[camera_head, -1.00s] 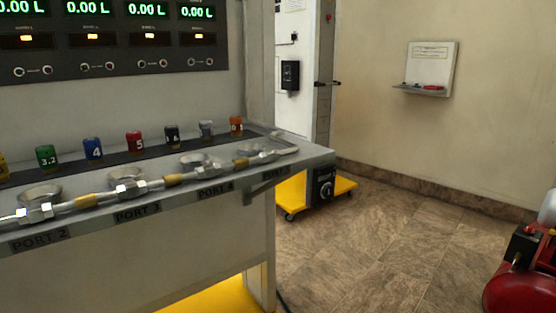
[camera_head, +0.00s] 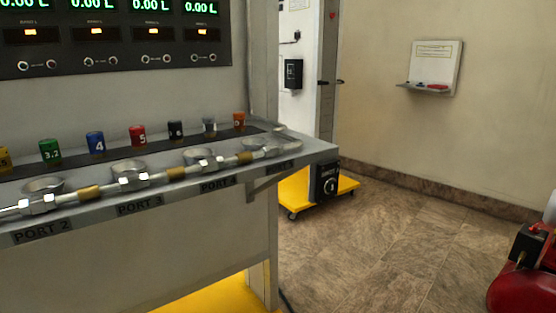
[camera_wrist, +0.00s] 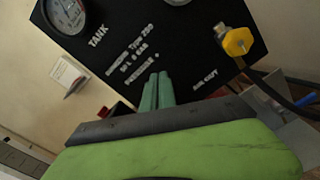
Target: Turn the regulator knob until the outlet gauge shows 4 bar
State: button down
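The black compressor panel (camera_wrist: 205,55) fills much of the wrist view and is tilted there. Its tank gauge (camera_wrist: 66,12) is at the upper left; I cannot read its needle. A second gauge (camera_wrist: 178,2) is cut off by the top edge, so its reading is hidden. A yellow fitting (camera_wrist: 238,41) sits near the AIR OUT label. I cannot make out the regulator knob. My gripper (camera_wrist: 157,78) shows two teal fingers close together, over the panel by the PRESSURE label, with nothing visible between them. I cannot tell whether they touch the panel. My gripper is outside the head view.
The red compressor (camera_head: 522,292) with its black box (camera_head: 528,243) stands at the right edge of the head view. A grey bench (camera_head: 150,235) with numbered ports and coloured caps fills the left. Tiled floor (camera_head: 400,235) lies open between them.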

jog(key=shift+r, duration=0.15)
jog(key=shift+s+a+r+p, duration=0.6)
jog(key=shift+s+a, duration=0.85)
jog(key=shift+a, duration=1.9)
jog(key=x, duration=0.7)
jog(key=shift+f, duration=0.2)
jog(key=shift+d+f, duration=0.1)
